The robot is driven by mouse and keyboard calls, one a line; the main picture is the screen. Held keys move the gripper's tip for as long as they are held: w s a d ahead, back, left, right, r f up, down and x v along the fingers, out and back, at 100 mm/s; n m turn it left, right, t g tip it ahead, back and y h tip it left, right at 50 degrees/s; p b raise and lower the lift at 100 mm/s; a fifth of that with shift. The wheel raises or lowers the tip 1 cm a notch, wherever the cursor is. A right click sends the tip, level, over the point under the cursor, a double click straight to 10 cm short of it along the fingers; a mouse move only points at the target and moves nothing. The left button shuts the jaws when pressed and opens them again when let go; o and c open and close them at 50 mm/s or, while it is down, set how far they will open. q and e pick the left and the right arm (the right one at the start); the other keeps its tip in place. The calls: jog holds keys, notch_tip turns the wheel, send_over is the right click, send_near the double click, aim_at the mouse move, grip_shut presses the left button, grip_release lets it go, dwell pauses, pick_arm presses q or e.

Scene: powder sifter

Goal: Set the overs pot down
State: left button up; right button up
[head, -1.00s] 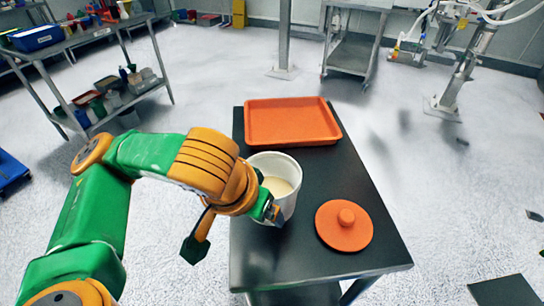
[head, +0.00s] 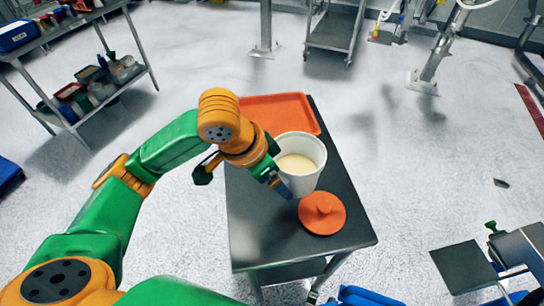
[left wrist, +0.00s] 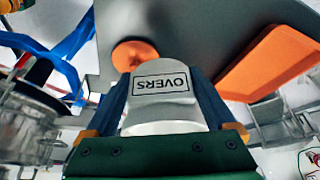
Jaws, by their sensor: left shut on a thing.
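The overs pot (head: 303,181) is a white round tub with pale powder inside, upright over the middle of the dark table. Its black-framed "OVERS" label (left wrist: 161,86) faces the left wrist camera, upside down in that view. My left gripper (head: 277,178) is shut on the pot, with one finger on each side of it in the left wrist view. The pot's base is over or very near the table top, and I cannot tell whether it touches. My right gripper is not in view.
The dark table (head: 262,235) also bears an orange tray (head: 270,108) behind the pot and a round orange knobbed lid (head: 322,214) close in front of it. The table's front left is bare. A grey shelf rack (head: 75,62) stands at the back left.

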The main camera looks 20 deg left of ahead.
pick_arm(q)
jog(key=w+a+f, duration=0.2)
jog(key=w+f, duration=0.1)
jog(key=w+a+f, duration=0.2)
jog(key=a+f, duration=0.1)
jog(key=w+a+f, duration=0.2)
jog(key=w+f, duration=0.1)
jog(key=shift+w+a, duration=0.15)
jog(key=shift+w, duration=0.2)
notch_tip(320, 180, down, 2)
jog(key=shift+f+p, duration=0.25)
jog(key=shift+p, duration=0.45)
jog(key=shift+f, duration=0.15)
jog(key=o, duration=1.5)
jog(key=shift+f, duration=0.1)
jog(key=shift+s, duration=0.1)
jog(key=v, duration=1.2)
